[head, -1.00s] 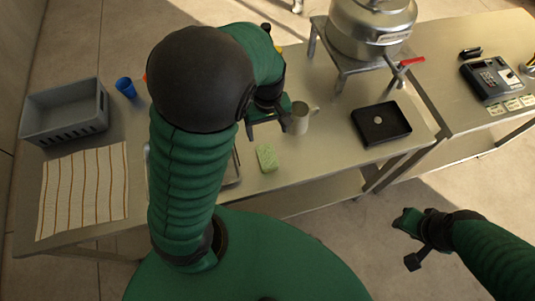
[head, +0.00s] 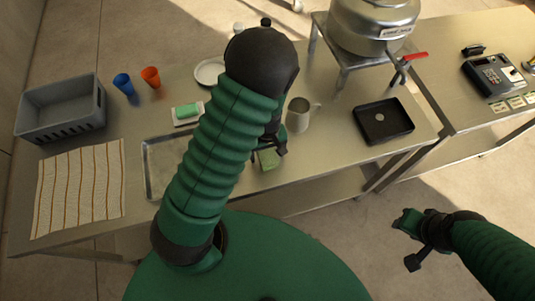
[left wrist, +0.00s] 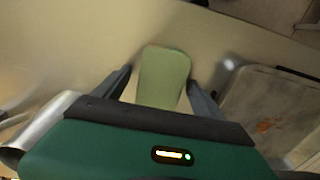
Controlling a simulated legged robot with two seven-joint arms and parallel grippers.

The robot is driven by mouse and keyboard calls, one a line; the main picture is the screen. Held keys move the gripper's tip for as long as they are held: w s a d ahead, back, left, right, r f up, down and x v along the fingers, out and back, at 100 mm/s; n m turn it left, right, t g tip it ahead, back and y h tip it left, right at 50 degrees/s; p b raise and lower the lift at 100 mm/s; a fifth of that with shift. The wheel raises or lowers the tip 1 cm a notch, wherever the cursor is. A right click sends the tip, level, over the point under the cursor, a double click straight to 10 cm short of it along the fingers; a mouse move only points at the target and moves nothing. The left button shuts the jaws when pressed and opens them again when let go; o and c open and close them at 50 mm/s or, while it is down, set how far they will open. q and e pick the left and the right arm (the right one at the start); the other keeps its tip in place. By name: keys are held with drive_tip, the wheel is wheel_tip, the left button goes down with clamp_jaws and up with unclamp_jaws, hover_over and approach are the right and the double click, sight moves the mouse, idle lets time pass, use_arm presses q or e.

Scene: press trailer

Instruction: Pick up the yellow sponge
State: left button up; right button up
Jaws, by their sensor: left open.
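A pale yellow-green sponge (head: 269,160) lies on the steel table in the head view, partly hidden by my left gripper (head: 268,150). In the left wrist view the sponge (left wrist: 164,72) lies between the two dark fingers of my left gripper (left wrist: 159,78), with its near end hidden by the gripper body. The left gripper is open, with a finger on either side of the sponge; I cannot tell whether they touch it.
A metal mug (head: 298,115) stands close beyond the sponge. A metal tray (head: 158,150) lies left of it. A green sponge (head: 187,111) sits on a white dish. A black tray (head: 384,122) lies right.

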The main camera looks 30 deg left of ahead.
sight(267, 152)
use_arm(q)
drive_tip(key=shift+r, duration=0.1)
drive_tip(key=c, duration=1.5)
drive_tip(key=shift+r+p, duration=0.4)
drive_tip(key=shift+c, duration=0.2)
wheel_tip(267, 152, up, 3)
drive_tip(key=p, duration=0.3)
drive_tip(key=shift+r, duration=0.15)
drive_tip(key=s+d+p, duration=0.8)
drive_tip(key=s, duration=0.5)
drive_tip(key=shift+s+r+p, duration=0.4)
drive_tip(key=shift+r, duration=0.05)
drive_tip(key=shift+d, duration=0.15)
